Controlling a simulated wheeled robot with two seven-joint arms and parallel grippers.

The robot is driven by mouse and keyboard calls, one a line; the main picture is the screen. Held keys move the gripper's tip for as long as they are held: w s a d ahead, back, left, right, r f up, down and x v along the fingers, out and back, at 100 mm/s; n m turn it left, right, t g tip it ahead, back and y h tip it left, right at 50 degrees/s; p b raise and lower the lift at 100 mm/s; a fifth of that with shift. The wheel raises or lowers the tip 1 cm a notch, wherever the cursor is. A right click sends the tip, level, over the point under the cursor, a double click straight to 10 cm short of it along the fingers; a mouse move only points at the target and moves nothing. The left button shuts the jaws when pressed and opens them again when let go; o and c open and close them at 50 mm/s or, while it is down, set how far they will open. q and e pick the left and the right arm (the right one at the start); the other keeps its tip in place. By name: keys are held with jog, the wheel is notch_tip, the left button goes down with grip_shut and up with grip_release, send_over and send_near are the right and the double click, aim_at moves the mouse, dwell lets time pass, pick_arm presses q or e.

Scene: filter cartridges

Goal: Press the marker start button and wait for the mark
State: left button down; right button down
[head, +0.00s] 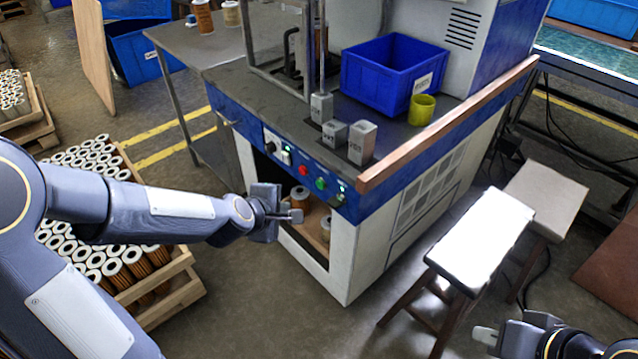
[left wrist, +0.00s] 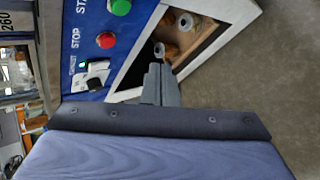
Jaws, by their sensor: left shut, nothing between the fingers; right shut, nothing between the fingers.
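The control panel (head: 335,196) is the blue front strip of the machine bench. It carries a red button (head: 303,170) and a green button (head: 320,183). In the left wrist view the green button (left wrist: 120,6) is by a partly cut label beginning "STA", and the red button (left wrist: 107,41) is by "STOP". My left gripper (head: 297,216) is shut and empty, below and in front of the panel, apart from the buttons. Its shut fingertips (left wrist: 158,50) show against the shelf opening. My right gripper (head: 486,335) is shut and empty at the lower right, far from the panel.
Grey blocks (head: 362,143), a blue bin (head: 393,66) and a yellow cup (head: 421,109) stand on the bench. An open shelf below the panel holds cartridges (head: 299,195). A crate of cartridges (head: 180,290) is at left, a white-topped stool (head: 483,240) at right. The floor between is clear.

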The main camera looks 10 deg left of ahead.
pick_arm(q)
jog(key=p, duration=0.2)
send_near(319, 189)
notch_tip(319, 189, down, 2)
jog(key=shift+w+d+f+p, duration=0.1)
jog(key=shift+w+p, duration=0.1)
jog(key=shift+w, duration=0.25)
jog(key=shift+w+f+p, duration=0.15)
jog(key=shift+w, duration=0.3)
jog(key=shift+w, duration=0.1)
dwell(1.1)
jog(key=shift+w+d, duration=0.25)
jog(key=shift+w+d, duration=0.2)
jog(key=shift+w, duration=0.05)
dwell(0.9)
jog(key=shift+s+a, duration=0.45)
jog(key=shift+s, duration=0.15)
